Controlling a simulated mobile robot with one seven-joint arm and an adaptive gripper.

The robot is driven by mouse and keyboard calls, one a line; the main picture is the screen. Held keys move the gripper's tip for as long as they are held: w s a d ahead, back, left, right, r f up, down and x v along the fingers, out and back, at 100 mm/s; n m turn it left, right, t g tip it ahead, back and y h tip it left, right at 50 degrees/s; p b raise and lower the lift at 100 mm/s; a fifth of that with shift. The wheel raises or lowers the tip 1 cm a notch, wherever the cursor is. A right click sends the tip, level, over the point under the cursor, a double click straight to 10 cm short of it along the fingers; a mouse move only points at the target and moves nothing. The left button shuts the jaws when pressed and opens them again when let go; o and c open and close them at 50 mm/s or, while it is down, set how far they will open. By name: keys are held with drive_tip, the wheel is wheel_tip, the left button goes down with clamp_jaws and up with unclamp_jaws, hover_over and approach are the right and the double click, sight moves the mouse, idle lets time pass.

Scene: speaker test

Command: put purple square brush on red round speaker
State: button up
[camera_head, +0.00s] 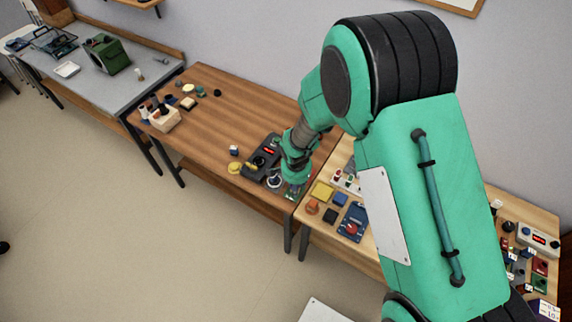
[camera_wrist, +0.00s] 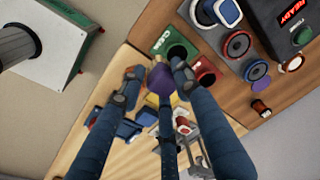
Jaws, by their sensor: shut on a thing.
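My gripper (camera_wrist: 158,84) has blue fingers and is shut on a small purple thing, which looks like the purple square brush (camera_wrist: 160,76). It is held above the near end of the brown table. In the head view my gripper (camera_head: 292,188) is small, and the brush cannot be made out there. A round piece with a reddish rim and dark face, seemingly the red round speaker (camera_wrist: 238,45), lies up and right of my fingers in the wrist view. A red square piece (camera_wrist: 204,72) and a green square piece (camera_wrist: 174,46) with dark round faces are closer to the fingertips.
A dark device with a red display (camera_wrist: 290,18) stands beside the round pieces; it also shows in the head view (camera_head: 262,157). The lighter table (camera_head: 325,240) holds several blocks. The brown table's middle (camera_head: 215,125) is clear.

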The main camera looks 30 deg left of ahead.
drive_tip(key=w+a, duration=0.3)
drive_tip(key=w+a+f, duration=0.1)
drive_tip(key=w+a, duration=0.3)
drive_tip(key=w+a+p, duration=0.1)
drive_tip(key=w+a, duration=0.3)
drive_tip(key=shift+w+a+f, duration=0.15)
drive_tip(key=shift+w+f, duration=0.1)
drive_tip(key=shift+f, duration=0.1)
idle(0.4)
drive_tip(key=shift+f, duration=1.65)
drive_tip(key=shift+f, duration=0.15)
drive_tip(key=o, duration=1.1)
